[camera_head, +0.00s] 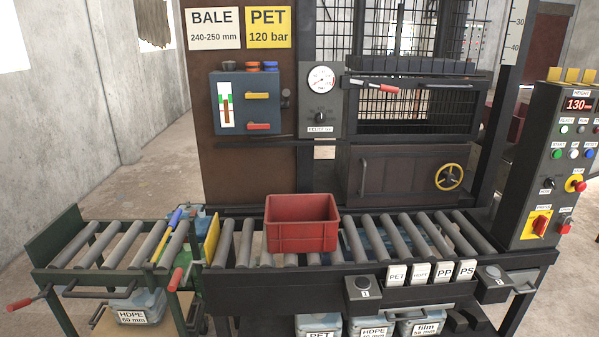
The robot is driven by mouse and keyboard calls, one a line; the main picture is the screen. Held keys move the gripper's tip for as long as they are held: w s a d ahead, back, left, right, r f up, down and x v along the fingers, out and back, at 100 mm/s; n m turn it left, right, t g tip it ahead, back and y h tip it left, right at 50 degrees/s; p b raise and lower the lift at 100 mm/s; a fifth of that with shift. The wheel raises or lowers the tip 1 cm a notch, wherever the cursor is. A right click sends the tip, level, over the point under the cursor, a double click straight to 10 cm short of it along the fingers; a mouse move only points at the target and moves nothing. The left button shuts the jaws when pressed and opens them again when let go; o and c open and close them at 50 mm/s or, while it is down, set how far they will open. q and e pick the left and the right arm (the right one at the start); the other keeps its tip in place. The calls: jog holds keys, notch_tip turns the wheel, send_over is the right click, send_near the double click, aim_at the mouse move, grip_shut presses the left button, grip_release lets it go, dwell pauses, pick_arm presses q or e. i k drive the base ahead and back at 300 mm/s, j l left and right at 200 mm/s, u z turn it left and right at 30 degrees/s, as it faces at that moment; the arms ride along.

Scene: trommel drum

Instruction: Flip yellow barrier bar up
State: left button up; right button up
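A thin yellow bar (163,242) with a blue upper end (175,217) slants along the right end of the short left roller section (122,246). It looks like the barrier bar, lying low by the gap before the main roller conveyor (370,238). Its pivot cannot be made out. A yellow plate (212,238) stands just right of it, at the main conveyor's left end. Neither of my grippers is in view.
A red crate (302,224) sits on the main rollers. A red-handled lever (176,279) sticks up by the gap, and another red handle (20,304) juts out at far left. The press (410,130) stands behind, a control box (559,165) at right. Labelled bins (372,328) are below.

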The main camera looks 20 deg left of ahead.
aim_at(151, 266)
jog(key=u, duration=1.35)
